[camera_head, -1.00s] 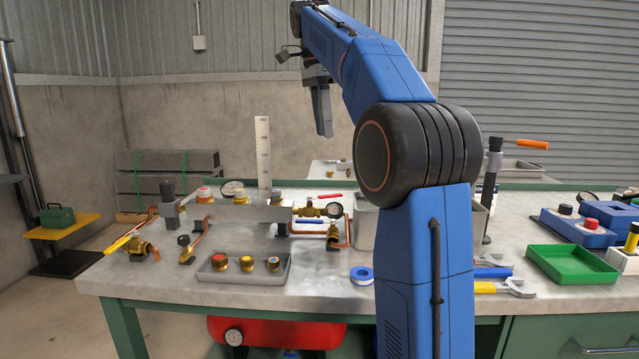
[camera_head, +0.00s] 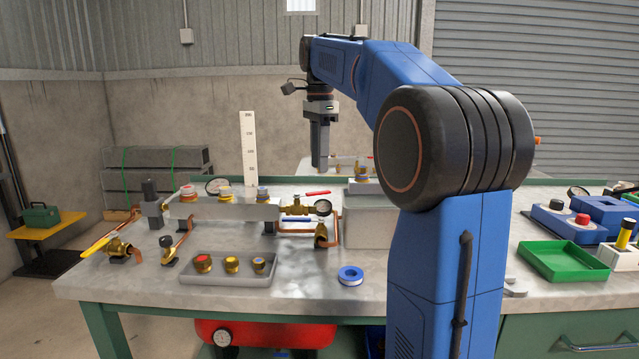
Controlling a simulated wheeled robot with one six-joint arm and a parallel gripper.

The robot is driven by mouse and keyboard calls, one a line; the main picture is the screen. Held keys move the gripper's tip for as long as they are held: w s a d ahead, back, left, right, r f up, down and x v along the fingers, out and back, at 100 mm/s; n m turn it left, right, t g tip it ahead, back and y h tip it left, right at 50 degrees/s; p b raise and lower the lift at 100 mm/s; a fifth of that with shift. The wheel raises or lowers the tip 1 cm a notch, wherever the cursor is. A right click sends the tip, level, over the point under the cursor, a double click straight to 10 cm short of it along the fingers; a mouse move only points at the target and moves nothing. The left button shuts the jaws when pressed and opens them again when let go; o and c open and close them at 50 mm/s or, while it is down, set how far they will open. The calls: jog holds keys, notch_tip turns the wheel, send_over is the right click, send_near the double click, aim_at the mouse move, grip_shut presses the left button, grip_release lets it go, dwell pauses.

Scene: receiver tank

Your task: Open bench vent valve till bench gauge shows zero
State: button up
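A grey manifold block (camera_head: 235,209) with brass fittings stands on the bench. At its right end is a brass valve with a red lever (camera_head: 317,193), beside a small round gauge (camera_head: 323,207). A blue lever (camera_head: 298,219) lies just below. A yellow-handled brass valve (camera_head: 117,247) sits at the left, and a second gauge (camera_head: 216,186) stands behind the manifold. No label shows which is the bench vent valve or bench gauge; the dials are too small to read. My gripper (camera_head: 320,166) points down above the back of the bench, apart from the valves; its finger gap cannot be made out.
A grey tray (camera_head: 212,280) of brass caps and a blue tape roll (camera_head: 351,276) lie in front. A grey bin (camera_head: 366,237) stands right of the manifold, partly behind my arm. A tall white scale (camera_head: 248,150) rises behind. A green tray (camera_head: 563,271) is at right.

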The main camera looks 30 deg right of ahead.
aim_at(319, 192)
notch_tip(319, 192, down, 7)
jog(key=shift+r, duration=0.15)
dwell(0.4)
grip_shut()
